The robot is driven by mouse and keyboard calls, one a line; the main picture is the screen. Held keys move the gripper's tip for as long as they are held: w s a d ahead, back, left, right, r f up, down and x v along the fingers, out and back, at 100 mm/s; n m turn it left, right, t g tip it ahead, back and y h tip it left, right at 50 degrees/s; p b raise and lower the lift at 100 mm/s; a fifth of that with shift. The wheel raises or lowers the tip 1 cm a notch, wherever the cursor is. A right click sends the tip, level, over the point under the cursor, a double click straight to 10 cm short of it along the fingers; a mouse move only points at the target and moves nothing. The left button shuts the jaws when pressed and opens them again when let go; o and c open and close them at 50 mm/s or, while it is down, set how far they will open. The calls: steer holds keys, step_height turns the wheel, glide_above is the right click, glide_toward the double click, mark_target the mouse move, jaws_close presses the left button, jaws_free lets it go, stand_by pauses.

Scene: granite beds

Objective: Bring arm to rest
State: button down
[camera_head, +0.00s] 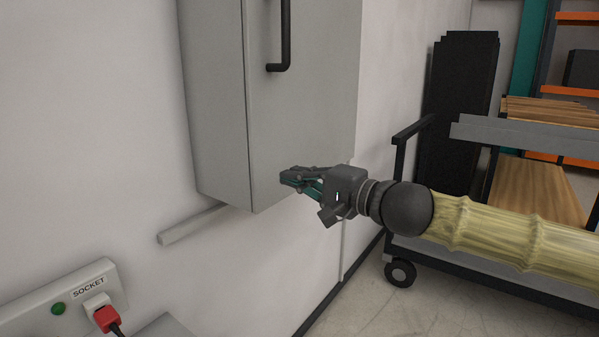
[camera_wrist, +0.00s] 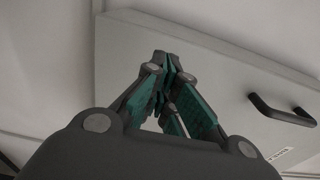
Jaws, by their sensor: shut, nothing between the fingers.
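My gripper (camera_head: 290,179) is in front of the lower part of the grey wall cabinet (camera_head: 220,110) in the head view. In the wrist view, my gripper (camera_wrist: 164,62) has its green-padded fingers drawn together at the tips, with nothing between them. My arm, in a ribbed yellow sleeve, reaches in from the right edge of the head view. The cabinet door is behind the fingers in the wrist view. I cannot tell whether the fingertips touch it.
The cabinet has a black handle (camera_head: 286,35). A socket panel (camera_head: 45,300) with a red plug (camera_head: 107,318) is at lower left. A grey rail (camera_head: 195,223) runs below the cabinet. A wheeled cart (camera_head: 440,258) stands behind my arm at right. Bare floor (camera_head: 350,310) shows at lower middle.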

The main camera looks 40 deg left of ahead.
steer(key=s+d, duration=0.2)
steer(key=s, duration=0.3)
steer(key=shift+s+d, duration=0.25)
steer(key=shift+d, duration=0.05)
